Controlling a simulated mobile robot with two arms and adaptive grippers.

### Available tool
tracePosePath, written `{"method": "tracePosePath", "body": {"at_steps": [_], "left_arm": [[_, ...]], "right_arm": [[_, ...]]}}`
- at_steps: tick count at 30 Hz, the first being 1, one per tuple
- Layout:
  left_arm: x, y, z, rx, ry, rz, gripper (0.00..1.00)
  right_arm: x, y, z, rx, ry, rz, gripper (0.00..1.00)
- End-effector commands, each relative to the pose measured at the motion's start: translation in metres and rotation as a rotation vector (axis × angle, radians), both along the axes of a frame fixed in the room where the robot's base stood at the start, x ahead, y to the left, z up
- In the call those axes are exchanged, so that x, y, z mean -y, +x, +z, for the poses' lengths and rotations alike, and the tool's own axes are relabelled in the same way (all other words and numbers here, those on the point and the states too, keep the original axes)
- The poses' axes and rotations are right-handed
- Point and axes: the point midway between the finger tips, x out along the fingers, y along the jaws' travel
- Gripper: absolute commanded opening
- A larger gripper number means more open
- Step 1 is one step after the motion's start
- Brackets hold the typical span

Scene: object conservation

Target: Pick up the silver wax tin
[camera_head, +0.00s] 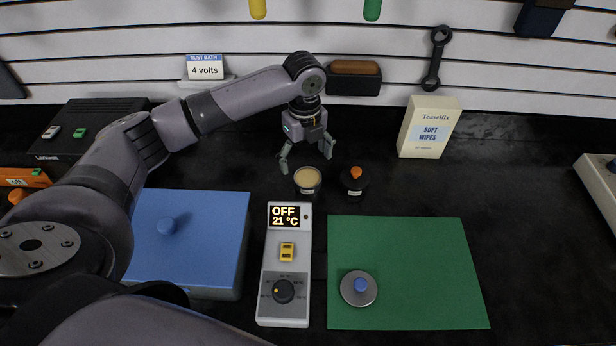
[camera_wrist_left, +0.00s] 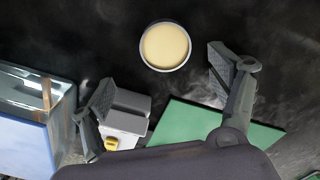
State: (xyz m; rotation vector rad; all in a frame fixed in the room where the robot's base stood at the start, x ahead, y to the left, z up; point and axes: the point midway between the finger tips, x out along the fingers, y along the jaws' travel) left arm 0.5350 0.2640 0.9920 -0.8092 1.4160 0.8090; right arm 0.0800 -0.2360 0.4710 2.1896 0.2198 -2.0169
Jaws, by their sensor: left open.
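The wax tin (camera_head: 308,189), a small round tin with a grey rim and cream wax inside, stands upright on the dark bench behind the controller box. It also shows in the left wrist view (camera_wrist_left: 165,48), at the top centre, with nothing covering it. My left gripper (camera_head: 306,160) is open and empty, with its fingers spread above and just behind the tin in the head view. In the left wrist view the tin lies beyond the line between the fingertips (camera_wrist_left: 160,82), apart from both. My right gripper is not in view.
A dark pot with an orange knob (camera_head: 355,182) stands close right of the tin. In front are the controller box (camera_head: 270,245), a blue-lidded bath (camera_head: 205,235) and a green mat (camera_head: 420,270) bearing a silver disc with a blue knob (camera_head: 359,289). A wipes box (camera_head: 428,128) stands behind right.

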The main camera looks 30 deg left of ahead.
Motion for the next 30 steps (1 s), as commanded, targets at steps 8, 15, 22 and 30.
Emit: {"method": "tracePosePath", "body": {"at_steps": [8,15,22,30], "left_arm": [[0.001,0.001,-0.024,-0.001,0.0,0.0,0.82],[0.006,0.005,-0.056,-0.003,0.001,0.0,0.82],[0.005,0.006,-0.074,0.001,0.001,-0.001,0.82],[0.005,0.006,-0.074,0.001,0.001,-0.001,0.76]], "right_arm": [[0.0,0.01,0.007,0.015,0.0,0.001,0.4],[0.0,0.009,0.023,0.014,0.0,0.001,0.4],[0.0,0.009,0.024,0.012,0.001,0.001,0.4],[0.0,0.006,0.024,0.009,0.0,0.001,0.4]]}}
